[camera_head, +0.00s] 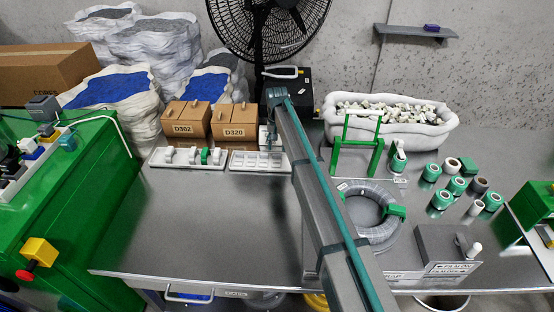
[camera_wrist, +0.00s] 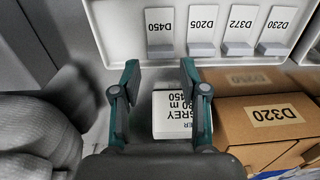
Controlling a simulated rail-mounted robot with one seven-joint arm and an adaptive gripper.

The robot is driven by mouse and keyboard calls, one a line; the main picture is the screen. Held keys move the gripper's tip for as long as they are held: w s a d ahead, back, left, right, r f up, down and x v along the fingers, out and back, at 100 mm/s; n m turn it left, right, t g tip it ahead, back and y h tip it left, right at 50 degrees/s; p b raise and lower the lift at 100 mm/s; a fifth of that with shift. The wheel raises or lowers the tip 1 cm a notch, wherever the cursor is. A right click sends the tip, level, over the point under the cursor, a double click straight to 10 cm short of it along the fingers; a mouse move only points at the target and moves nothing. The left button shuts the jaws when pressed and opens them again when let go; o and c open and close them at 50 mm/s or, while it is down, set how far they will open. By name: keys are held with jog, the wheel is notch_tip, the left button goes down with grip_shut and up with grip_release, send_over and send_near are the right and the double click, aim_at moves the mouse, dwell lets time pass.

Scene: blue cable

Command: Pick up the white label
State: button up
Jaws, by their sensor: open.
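A white label piece (camera_wrist: 172,112) with dark printed text, including "GREY", shows in the wrist view. It appears between the fingers of my gripper (camera_wrist: 160,70), partly hidden by the wrist. I cannot tell how far above the label the fingertips are.
The white tray (camera_wrist: 115,45) holds cards marked D450, D205, D372 and D230. The cardboard D320 box (camera_wrist: 268,116) is close on one side, a grey ribbed shape (camera_wrist: 40,130) on the other. A grey cable coil (camera_head: 352,228) lies right of my arm.

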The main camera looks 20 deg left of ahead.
aim_at(277, 155)
jog(key=shift+f+p, duration=0.75)
jog(key=shift+f, duration=1.95)
jog(key=c, duration=0.4)
